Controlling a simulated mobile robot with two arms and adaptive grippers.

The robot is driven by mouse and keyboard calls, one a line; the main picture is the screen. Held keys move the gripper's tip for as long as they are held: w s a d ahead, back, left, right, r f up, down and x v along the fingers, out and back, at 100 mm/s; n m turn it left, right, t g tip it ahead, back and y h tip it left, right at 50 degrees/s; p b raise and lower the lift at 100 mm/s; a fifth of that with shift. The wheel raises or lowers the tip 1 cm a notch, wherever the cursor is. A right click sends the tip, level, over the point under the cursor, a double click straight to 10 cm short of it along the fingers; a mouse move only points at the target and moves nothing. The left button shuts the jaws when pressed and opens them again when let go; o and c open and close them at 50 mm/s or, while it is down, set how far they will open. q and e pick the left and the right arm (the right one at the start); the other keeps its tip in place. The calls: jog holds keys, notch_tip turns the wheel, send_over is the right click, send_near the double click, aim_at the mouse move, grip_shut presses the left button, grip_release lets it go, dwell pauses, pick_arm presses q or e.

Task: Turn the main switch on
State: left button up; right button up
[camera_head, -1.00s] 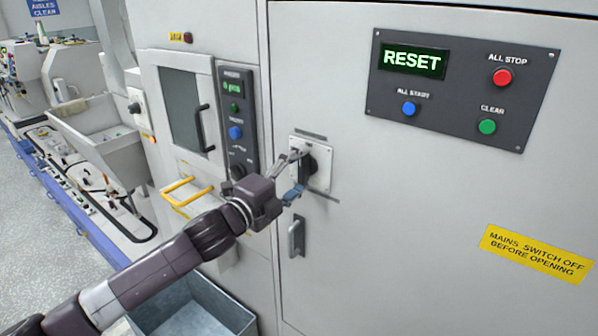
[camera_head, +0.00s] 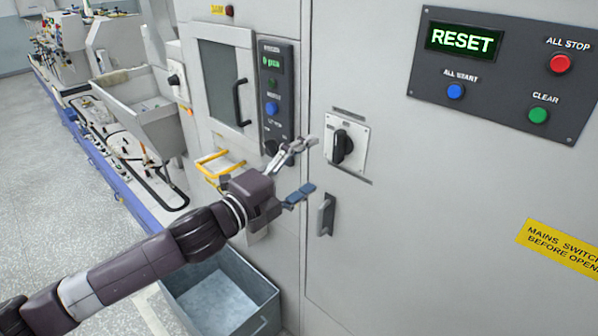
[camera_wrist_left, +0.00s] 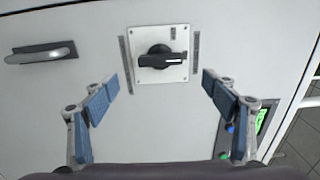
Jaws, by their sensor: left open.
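The main switch is a black rotary knob (camera_head: 342,146) on a white square plate (camera_head: 357,158) on the grey cabinet door. In the head view the knob stands about upright, tilted slightly. In the left wrist view the knob (camera_wrist_left: 157,61) shows whole, with a white mark on its handle, ahead of the fingers. My left gripper (camera_head: 304,168) is open and empty, to the left of the switch plate in the head view and apart from the knob. In the left wrist view its blue-padded fingers (camera_wrist_left: 160,92) are spread wide. My right gripper is not in view.
A control panel (camera_head: 500,112) with a green RESET display and several buttons is at upper right. A door handle (camera_head: 326,215) sits below the switch. A yellow warning label (camera_head: 560,245) is on the door. An open grey bin (camera_head: 262,312) stands on the floor below my arm.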

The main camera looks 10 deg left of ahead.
pick_arm(q)
jog(key=v, duration=0.2)
jog(key=shift+s+a, duration=0.2)
jog(key=shift+s, duration=0.15)
